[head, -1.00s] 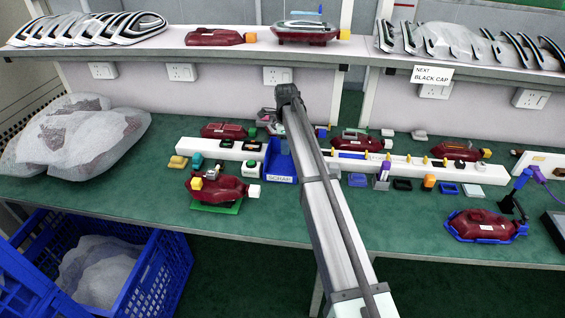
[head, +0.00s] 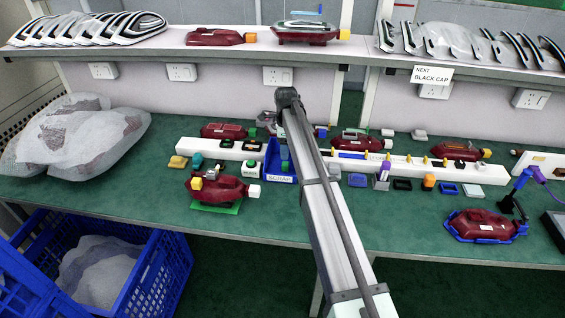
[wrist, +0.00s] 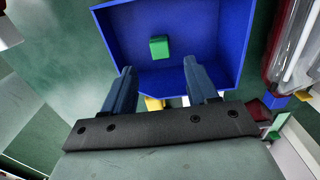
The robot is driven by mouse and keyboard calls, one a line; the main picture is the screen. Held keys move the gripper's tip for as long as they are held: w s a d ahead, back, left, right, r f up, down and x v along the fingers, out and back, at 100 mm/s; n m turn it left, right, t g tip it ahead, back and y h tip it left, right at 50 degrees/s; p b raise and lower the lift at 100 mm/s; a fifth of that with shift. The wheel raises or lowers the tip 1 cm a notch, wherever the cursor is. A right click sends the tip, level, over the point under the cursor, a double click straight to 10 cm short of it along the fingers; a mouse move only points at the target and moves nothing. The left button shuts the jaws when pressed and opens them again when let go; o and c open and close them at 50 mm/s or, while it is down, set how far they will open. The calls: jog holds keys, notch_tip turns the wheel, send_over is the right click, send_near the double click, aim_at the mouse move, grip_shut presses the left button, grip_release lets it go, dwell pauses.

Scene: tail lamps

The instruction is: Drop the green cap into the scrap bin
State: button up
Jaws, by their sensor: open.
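The green cap (wrist: 159,47) shows inside the outline of the blue scrap bin (wrist: 225,20) in the wrist view. I cannot tell for sure whether it rests on the bin floor. In the head view the bin (head: 270,160) with its SCRAP label stands in front of the white rail, with a bit of green (head: 284,166) in it. My gripper (wrist: 159,70) is open over the near part of the bin, fingers apart, with the cap beyond the fingertips and not between them. My arm hides the fingers in the head view.
The white rail (head: 225,153) holds small caps left and right of the bin. A dark red lamp (head: 219,188) stands front left, another (head: 484,225) front right. Bagged parts (head: 75,140) lie at the left. The shelf (head: 150,47) runs behind.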

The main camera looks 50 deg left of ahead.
jog(key=shift+r, duration=0.1)
notch_tip(320, 180, up, 14)
jog(key=shift+f, duration=0.2)
dwell(0.3)
dwell(0.5)
